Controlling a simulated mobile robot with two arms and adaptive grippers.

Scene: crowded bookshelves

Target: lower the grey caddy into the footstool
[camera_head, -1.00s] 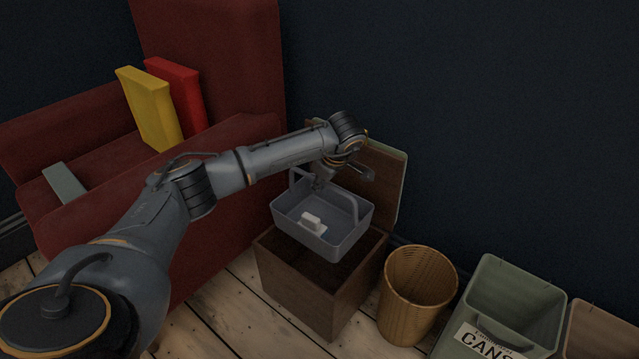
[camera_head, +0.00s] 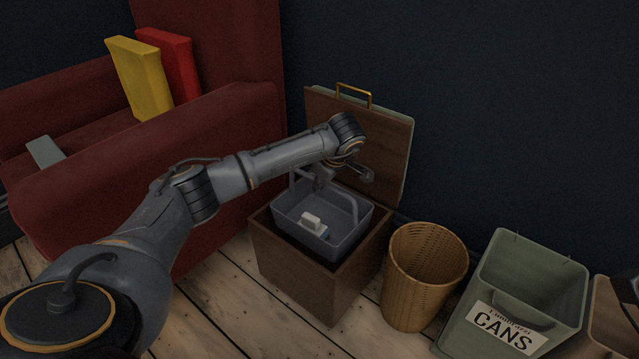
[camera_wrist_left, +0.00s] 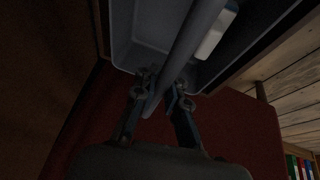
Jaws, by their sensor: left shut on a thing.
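The grey caddy (camera_head: 345,245) is a shallow open tub with an arched handle. It sits low in the mouth of the footstool (camera_head: 300,285), a brown wooden box with its lid (camera_head: 385,150) raised behind. The caddy's lower part is hidden inside the box; its rim shows above the edge. Whether it touches the bottom cannot be seen. A white object (camera_head: 312,221) lies in the caddy. My left gripper (camera_head: 325,183) is shut on the caddy's handle; the left wrist view shows its fingers (camera_wrist_left: 160,92) around the handle bar (camera_wrist_left: 190,45).
A wicker basket (camera_head: 412,285) stands close right of the footstool. Beyond it are a green bin labelled CANS (camera_head: 540,285) and a brown bin (camera_head: 608,325). A red armchair (camera_head: 150,170) with yellow (camera_head: 140,80) and red (camera_head: 178,65) blocks stands close left.

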